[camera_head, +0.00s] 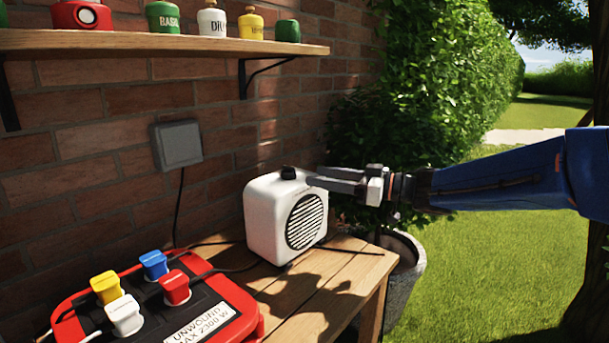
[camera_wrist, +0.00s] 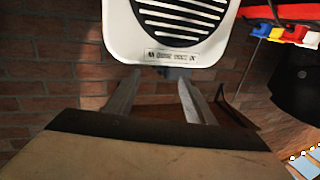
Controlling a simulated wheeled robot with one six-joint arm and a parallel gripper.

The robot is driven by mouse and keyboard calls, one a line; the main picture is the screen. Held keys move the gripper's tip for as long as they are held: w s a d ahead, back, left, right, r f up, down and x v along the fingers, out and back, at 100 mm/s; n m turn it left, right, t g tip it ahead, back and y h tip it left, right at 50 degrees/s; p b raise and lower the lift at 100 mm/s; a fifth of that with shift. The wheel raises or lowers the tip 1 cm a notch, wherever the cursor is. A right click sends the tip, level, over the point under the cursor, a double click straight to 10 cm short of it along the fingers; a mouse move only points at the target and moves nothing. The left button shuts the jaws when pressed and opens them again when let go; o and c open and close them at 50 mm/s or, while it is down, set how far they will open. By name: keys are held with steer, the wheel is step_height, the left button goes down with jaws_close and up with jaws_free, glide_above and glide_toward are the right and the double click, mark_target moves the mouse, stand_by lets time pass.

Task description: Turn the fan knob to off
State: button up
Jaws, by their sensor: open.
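A small white fan (camera_head: 262,219) with a round black grille stands on the wooden table. Its black knob (camera_head: 288,173) sits on top. In the wrist view the fan (camera_wrist: 116,32) appears upside down, with a label strip by its top edge. A dark shape there, probably the knob (camera_wrist: 179,73), shows near the right fingertip. My gripper (camera_head: 312,175) comes in from the right at the fan's top edge, fingers roughly level and pointing at the knob. In the wrist view my gripper (camera_wrist: 158,78) is open, with nothing between its fingers. Whether it touches the fan I cannot tell.
A red cable reel (camera_head: 250,325) with several coloured plugs stands at the table's front left. A shelf (camera_head: 150,42) with several small canisters hangs on the brick wall above. A stone planter (camera_head: 408,275) and hedge stand behind the table. Cables cross the tabletop (camera_head: 325,290).

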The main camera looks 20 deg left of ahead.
steer(key=d, duration=0.7)
steer(key=shift+s+d, duration=0.3)
steer(key=shift+s, duration=0.05)
